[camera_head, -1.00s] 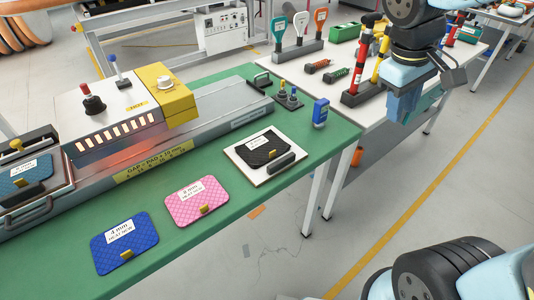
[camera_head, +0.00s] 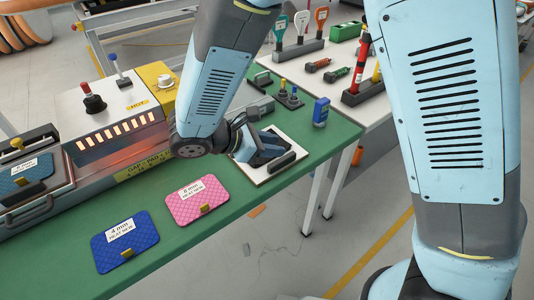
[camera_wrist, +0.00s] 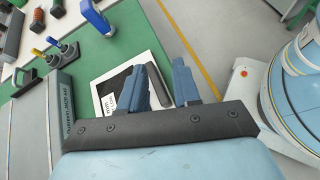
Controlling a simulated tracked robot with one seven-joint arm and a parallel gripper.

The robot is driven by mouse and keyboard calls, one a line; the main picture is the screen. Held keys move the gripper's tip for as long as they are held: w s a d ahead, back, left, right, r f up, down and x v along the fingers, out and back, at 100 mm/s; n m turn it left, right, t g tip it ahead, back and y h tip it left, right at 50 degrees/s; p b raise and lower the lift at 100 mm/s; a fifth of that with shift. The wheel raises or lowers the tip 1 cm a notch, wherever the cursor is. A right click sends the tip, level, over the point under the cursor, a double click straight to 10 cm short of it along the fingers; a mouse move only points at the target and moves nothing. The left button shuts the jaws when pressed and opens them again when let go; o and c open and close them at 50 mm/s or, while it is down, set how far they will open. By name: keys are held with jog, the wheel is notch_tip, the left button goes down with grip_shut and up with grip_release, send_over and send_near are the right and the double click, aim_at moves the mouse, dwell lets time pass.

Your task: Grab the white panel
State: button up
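The white panel (camera_head: 257,180) lies on the green table near its right edge. It also shows in the wrist view (camera_wrist: 116,73). A black textured pad (camera_wrist: 113,85) with a white label rests on it, and a dark bar handle (camera_head: 283,161) stands along its front right side. My gripper (camera_head: 268,149) is over the panel, with its blue fingers near the handle. In the wrist view my gripper (camera_wrist: 158,70) has its two fingers spread apart. The fingers hide part of the pad and handle; I cannot tell whether they touch the panel.
A pink pad (camera_head: 198,201) and a blue pad (camera_head: 126,242) lie on the green table (camera_head: 165,262) to the left. A heated press (camera_head: 120,125) stands behind them. A blue handheld device (camera_head: 320,112) and a small holder with knobs (camera_head: 290,97) stand beyond the panel.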

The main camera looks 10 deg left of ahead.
aim_at(281, 160)
jog(key=s+a+f+n+t, duration=0.1)
jog(key=a, duration=0.1)
jog(key=s+a+f+n+t, duration=0.1)
jog(key=f, duration=0.1)
jog(key=s+a+f+n+t, duration=0.1)
jog(key=a, duration=0.1)
jog(key=shift+s+a+f+n+y, duration=0.25)
jog(key=shift+s+a+n+y, duration=0.05)
jog(key=shift+s+n, duration=0.1)
jog(key=shift+a+f, duration=0.1)
jog(key=shift+f, duration=0.1)
jog(key=x, duration=1.3)
jog(key=shift+w+f, duration=0.1)
jog(key=shift+f, duration=0.15)
grip_shut()
